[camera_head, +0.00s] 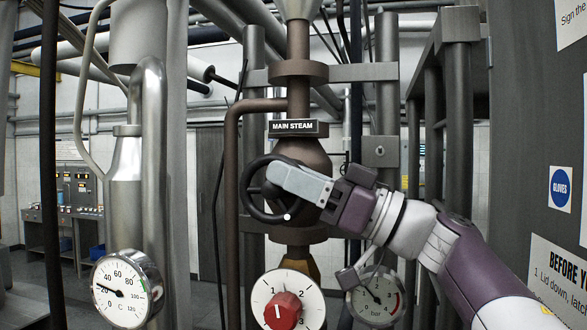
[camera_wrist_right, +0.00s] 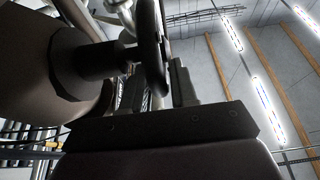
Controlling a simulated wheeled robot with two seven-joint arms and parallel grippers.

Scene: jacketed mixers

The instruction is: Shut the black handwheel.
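The black handwheel (camera_head: 247,192) is on the brown valve under the "MAIN STEAM" plate (camera_head: 293,128), left of the valve body (camera_head: 308,158) in the head view. My right gripper (camera_head: 276,181) reaches in from the right and covers the wheel's upper right part. In the right wrist view, the wheel's rim (camera_wrist_right: 153,50) comes down between the two fingers of the gripper (camera_wrist_right: 157,92). The fingers stand apart around the rim, with a narrow gap showing beside it. Exact contact is hidden. My left gripper is not in view.
A dial with a red knob (camera_head: 283,310) sits below the valve. A temperature gauge (camera_head: 121,289) is at lower left and a pressure gauge (camera_head: 378,296) below my right wrist. A thin brown pipe (camera_head: 232,200) runs close left of the wheel. A dark panel with signs (camera_head: 540,130) stands right.

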